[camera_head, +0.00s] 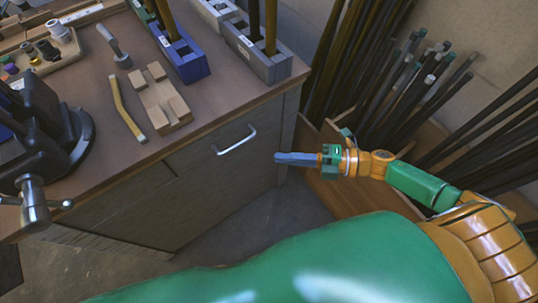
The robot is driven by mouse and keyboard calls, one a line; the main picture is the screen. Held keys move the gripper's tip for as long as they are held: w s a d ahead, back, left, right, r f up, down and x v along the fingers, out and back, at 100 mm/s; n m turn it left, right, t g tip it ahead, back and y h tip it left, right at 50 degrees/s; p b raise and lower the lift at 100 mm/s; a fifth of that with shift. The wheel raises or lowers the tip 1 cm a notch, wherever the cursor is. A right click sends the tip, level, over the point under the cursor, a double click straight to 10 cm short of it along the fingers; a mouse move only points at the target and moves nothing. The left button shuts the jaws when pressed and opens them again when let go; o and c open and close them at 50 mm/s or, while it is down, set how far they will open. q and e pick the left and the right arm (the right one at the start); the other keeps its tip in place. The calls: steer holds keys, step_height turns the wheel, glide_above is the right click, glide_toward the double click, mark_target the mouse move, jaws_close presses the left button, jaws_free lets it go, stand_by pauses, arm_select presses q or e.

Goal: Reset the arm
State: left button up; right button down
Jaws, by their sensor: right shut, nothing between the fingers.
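My right gripper (297,159) is at the end of the orange and green right arm (420,183), which comes in from the right. Its blue-grey fingers are together with nothing between them. They point left, in front of the cabinet's right end and to the right of the silver drawer handle (237,140). In the picture there is a gap between the fingertips and the handle. My left gripper is not in view.
Several long rods (410,90) stand in a wooden bin at right. Floor (270,215) shows below.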

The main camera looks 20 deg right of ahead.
steer(key=w+d+f+m+t+h+p, duration=0.2)
steer(key=d+f+m+t+h+p, duration=0.35)
steer(key=d+m+h, duration=0.6)
steer(key=s+d+f+m+g+h+p, duration=0.1)
steer(key=s+f+m+g+p, duration=0.2)
steer(key=s+f+m, duration=0.35)
steer(key=s+a+f+m+g, duration=0.2)
steer(key=s+f+m+g, duration=0.1)
steer(key=s, duration=0.4)
steer(key=s+a+f+m+g+h+p, duration=0.1)
steer(key=s+a+f+m+g, duration=0.1)
steer(key=s, duration=0.4)
steer(key=s+a+f+m+g+h+p, duration=0.1)
steer(key=s+a+f+m+g, duration=0.1)
steer(key=s+f, duration=0.3)
steer(key=s+m+g, duration=0.1)
steer(key=s, duration=0.1)
steer(key=shift+s+a+f+m+g, duration=0.3)
steer(key=shift+s+a+m+g, duration=0.05)
steer(key=shift+a+m, duration=0.05)
steer(key=shift+w, duration=0.1)
